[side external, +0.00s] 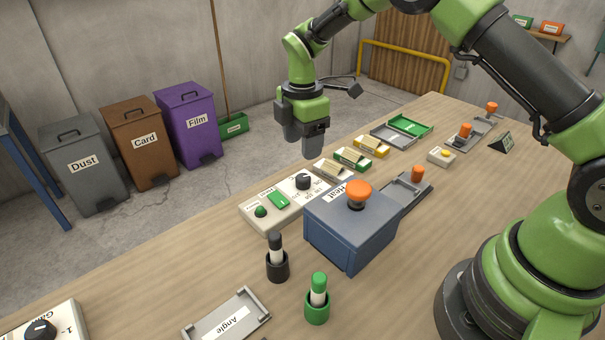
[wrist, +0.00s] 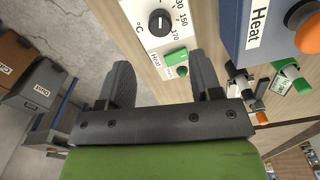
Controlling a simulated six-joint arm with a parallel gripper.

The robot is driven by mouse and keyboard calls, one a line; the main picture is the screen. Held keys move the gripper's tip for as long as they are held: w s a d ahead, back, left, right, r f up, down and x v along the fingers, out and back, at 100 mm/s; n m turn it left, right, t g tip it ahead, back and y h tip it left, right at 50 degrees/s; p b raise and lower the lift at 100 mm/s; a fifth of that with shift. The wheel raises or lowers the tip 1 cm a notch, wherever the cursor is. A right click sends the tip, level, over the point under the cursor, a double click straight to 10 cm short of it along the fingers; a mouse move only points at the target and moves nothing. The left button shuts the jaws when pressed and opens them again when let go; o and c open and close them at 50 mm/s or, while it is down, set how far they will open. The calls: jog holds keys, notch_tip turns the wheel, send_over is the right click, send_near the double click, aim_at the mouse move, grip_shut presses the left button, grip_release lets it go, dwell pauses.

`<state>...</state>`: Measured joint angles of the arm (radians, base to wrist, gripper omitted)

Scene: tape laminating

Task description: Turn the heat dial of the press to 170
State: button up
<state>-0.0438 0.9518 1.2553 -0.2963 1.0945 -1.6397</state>
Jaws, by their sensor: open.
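The heat dial (side external: 303,181) is a round black knob on a pale control panel (side external: 264,210), left of the blue press (side external: 345,233) labelled "Heat". In the wrist view the dial (wrist: 158,22) has a white pointer line, with "130", "150" and "170" printed around it and "°C" beside it. I cannot tell exactly which number the pointer marks. My gripper (side external: 304,148) points down above the table's far edge, apart from the dial. In the wrist view its two fingers (wrist: 162,82) are spread with nothing between them, and the dial lies beyond their tips.
The panel also bears a green switch (side external: 279,200) and a green button (side external: 260,211). The press has an orange knob (side external: 358,191) on top.

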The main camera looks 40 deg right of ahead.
aim_at(303, 177)
notch_tip(303, 177, down, 8)
jog(key=shift+f, duration=0.25)
jog(key=c, duration=0.9)
